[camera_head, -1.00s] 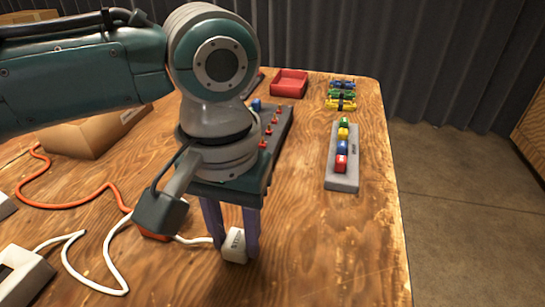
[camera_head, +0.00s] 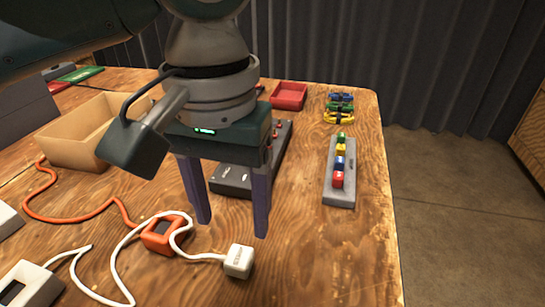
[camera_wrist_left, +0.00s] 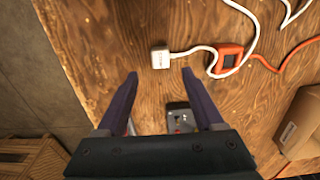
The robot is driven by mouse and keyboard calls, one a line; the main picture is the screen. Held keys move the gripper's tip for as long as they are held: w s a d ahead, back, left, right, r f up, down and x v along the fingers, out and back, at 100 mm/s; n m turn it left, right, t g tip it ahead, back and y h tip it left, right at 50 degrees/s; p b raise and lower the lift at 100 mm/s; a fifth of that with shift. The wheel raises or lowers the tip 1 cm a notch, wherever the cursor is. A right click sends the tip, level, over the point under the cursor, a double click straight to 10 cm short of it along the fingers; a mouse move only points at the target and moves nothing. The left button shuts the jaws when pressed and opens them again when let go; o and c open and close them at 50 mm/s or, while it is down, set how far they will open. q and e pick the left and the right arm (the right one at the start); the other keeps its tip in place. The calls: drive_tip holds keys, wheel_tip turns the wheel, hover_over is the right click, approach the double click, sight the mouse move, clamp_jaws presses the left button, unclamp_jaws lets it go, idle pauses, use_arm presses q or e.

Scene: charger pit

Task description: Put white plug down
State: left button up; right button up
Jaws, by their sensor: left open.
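The white plug (camera_head: 239,261) lies on the wooden table with its white cable running off to the left. It also shows in the left wrist view (camera_wrist_left: 160,58), beyond the fingertips. My left gripper (camera_head: 232,229) is open and empty, above the table and apart from the plug, which lies in front of it. The two purple fingers also show in the left wrist view (camera_wrist_left: 160,73), with bare wood between their tips. My right gripper is not in view.
An orange plug-like piece (camera_head: 165,234) with an orange cable lies left of the plug. A grey block with coloured pieces (camera_head: 340,195) is at right, a dark box with red knobs (camera_head: 232,180) behind the gripper. A cardboard box (camera_head: 75,155) stands at left. The front right table is clear.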

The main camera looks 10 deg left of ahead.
use_arm(q)
wheel_tip(320, 180, up, 4)
drive_tip(key=s+d+f+m+t+h, duration=0.1)
drive_tip(key=s+d+f+m+h, duration=0.1)
drive_tip(key=s+d+f+h, duration=0.4)
drive_tip(key=s+a+t+y, duration=0.2)
drive_tip(key=s+a+y, duration=0.3)
drive_tip(key=s+a, duration=0.5)
drive_tip(key=a, duration=0.4)
drive_tip(key=shift+f+t+y+p, duration=0.3)
drive_tip(key=shift+f+y+p, duration=0.05)
drive_tip(key=shift+f+y, duration=0.05)
drive_tip(key=shift+a, duration=0.1)
wheel_tip(320, 180, up, 58)
drive_tip(key=p, duration=5.8)
drive_tip(key=shift+f, duration=0.1)
